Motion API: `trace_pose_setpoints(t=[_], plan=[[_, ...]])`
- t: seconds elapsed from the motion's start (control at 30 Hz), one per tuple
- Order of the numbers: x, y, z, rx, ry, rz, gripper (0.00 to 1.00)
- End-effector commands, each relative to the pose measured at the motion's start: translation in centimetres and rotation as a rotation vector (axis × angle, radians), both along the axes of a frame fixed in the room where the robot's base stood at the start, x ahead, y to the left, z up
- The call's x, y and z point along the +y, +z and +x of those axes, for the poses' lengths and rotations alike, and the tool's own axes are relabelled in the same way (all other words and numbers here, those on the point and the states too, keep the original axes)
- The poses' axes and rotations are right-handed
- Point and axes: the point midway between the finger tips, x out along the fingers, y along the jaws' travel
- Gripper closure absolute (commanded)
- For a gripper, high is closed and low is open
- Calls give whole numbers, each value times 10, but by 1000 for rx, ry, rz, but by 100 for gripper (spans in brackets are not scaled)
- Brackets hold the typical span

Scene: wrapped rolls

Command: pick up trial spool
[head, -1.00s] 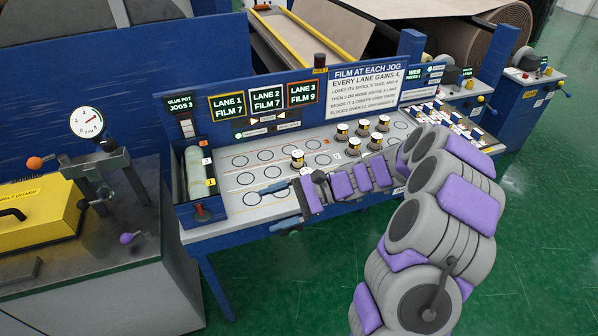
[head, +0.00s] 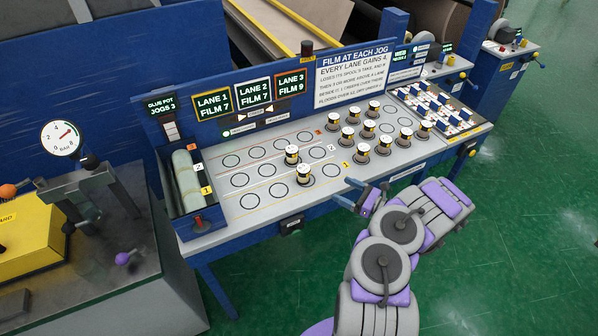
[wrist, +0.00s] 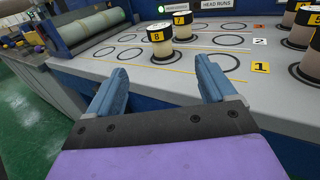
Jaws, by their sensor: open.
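My gripper (head: 346,190) is open and empty at the front edge of the sloped panel. In the wrist view its blue fingers (wrist: 160,66) are spread apart, pointing at the panel. A spool marked 8 (wrist: 160,42) stands upright beyond the fingertips, apart from them; it also shows in the head view (head: 303,174). A spool marked 7 (wrist: 184,28) stands behind it, also in the head view (head: 291,154). Several more cream spools with black-rimmed tops (head: 363,149) stand at the panel's right. I cannot tell which spool is the trial one.
Empty ringed spots (head: 240,180) fill the panel's left. A roller trough (head: 186,180) borders it there. A rack of small blocks (head: 440,107) lies at the right. The sign board (head: 355,80) and lane displays (head: 212,104) rise behind. Green floor (head: 500,230) is open in front.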

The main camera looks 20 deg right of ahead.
Motion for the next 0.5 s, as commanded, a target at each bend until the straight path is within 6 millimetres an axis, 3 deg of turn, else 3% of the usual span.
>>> trace_pose_setpoints(t=[0.5], plan=[[55, -1, 78, 2, 6, -5, 16]])
